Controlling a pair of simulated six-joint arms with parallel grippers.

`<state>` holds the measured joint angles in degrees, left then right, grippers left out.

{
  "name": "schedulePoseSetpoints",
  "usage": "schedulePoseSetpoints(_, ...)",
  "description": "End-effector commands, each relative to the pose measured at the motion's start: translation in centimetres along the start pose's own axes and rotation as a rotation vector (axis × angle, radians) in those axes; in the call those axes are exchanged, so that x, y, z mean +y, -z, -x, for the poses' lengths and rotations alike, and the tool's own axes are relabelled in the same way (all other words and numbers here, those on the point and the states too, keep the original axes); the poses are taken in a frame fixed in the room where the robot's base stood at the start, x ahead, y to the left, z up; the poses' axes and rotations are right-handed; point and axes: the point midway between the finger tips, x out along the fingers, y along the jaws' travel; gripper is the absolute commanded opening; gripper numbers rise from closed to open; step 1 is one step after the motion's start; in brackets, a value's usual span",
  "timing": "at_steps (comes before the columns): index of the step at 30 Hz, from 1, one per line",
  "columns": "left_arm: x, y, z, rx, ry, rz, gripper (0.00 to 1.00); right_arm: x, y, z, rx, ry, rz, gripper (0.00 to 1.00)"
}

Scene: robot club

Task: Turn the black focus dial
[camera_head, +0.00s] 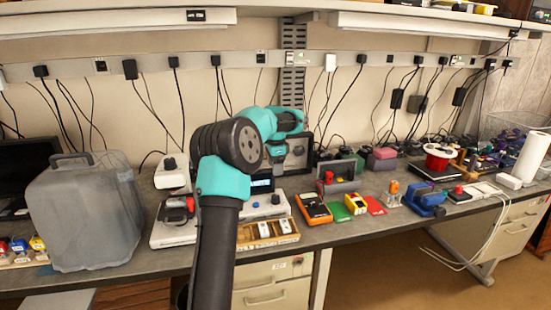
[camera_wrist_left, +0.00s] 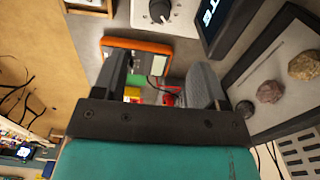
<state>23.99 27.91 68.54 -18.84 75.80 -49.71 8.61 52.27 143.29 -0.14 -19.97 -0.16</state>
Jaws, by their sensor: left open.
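A black dial (camera_wrist_left: 160,10) with a pale pointer mark sits on a light panel beside a dark display, at the top edge of the left wrist view. What looks like the same dial (camera_head: 275,199) shows small in the head view, on the white instrument below the blue-lit screen. My left gripper (camera_head: 278,160) is above the bench behind that instrument, partly hidden by my own arm. In the left wrist view its two dark fingers (camera_wrist_left: 158,85) are apart with nothing held between them. The dial lies beyond the fingers, apart from them. My right gripper is not in view.
An orange meter (camera_head: 313,209), green, yellow and red items, and a blue vise-like tool (camera_head: 425,200) stand right of the instrument. A wooden tray (camera_head: 268,242) lies in front. A framed panel with rocks (camera_wrist_left: 268,91) is close to the right finger. A grey case (camera_head: 80,212) stands left.

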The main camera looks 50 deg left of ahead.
Motion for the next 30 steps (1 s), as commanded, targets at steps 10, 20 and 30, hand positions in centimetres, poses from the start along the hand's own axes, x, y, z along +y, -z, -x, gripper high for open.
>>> schedulePoseSetpoints(10, 0.0, 0.0, 3.3, -0.001, -0.001, -0.002, 0.66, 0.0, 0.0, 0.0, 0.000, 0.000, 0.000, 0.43)
schedulePoseSetpoints(20, 0.0, 0.0, 3.3, -0.001, -0.001, -0.001, 0.66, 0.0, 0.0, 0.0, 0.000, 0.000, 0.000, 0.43)
schedulePoseSetpoints(30, 1.5, 2.4, 1.3, 0.007, -0.007, -0.030, 0.66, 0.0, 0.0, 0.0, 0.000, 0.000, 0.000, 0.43)
